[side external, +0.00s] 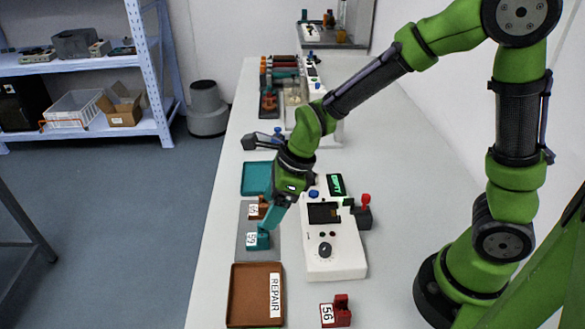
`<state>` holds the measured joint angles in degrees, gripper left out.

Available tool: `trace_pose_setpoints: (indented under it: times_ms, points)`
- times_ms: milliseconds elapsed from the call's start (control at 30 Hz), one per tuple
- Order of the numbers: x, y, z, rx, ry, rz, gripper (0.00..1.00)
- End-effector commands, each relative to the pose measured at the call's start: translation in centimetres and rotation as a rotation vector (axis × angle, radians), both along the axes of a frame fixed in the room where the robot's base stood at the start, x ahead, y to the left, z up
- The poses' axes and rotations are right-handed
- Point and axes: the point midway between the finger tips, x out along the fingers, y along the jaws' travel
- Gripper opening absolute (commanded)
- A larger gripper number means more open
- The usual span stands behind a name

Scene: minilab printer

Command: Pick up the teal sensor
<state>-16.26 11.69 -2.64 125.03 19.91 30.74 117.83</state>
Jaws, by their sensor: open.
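The teal sensor (262,240) is a small block with a white number label on its left side. It sits on the grey mat (243,250) at the left edge of the bench. My gripper (268,219) points down and to the left, with its fingertips close above and right beside the teal sensor in the picture. It is open, though the gap between the fingers is hard to make out. Whether the fingers touch or surround the sensor cannot be told from this view.
An orange-brown sensor (258,207) lies just behind on the same mat. A teal tray (256,178) is behind it, and a brown REPAIR tray (250,294) is in front. A white device (345,252) stands to the right. A red sensor (341,312) labelled 56 is near the front.

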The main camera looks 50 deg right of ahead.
Motion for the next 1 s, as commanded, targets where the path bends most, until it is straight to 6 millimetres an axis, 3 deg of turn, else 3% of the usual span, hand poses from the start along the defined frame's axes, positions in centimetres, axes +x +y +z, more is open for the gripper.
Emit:
trace_pose_setpoints:
  times_ms: [100,367,633,1000]
  points:
    - [0.6,0.5,-2.1,-0.001,0.003,-0.001,0.77]
    - [1.1,1.1,-3.8,0.0,0.0,0.0,0.77]
    - [2.0,2.2,-7.4,0.0,0.002,-0.001,0.77]
    - [2.2,2.5,-8.2,0.0,-0.002,0.001,0.74]
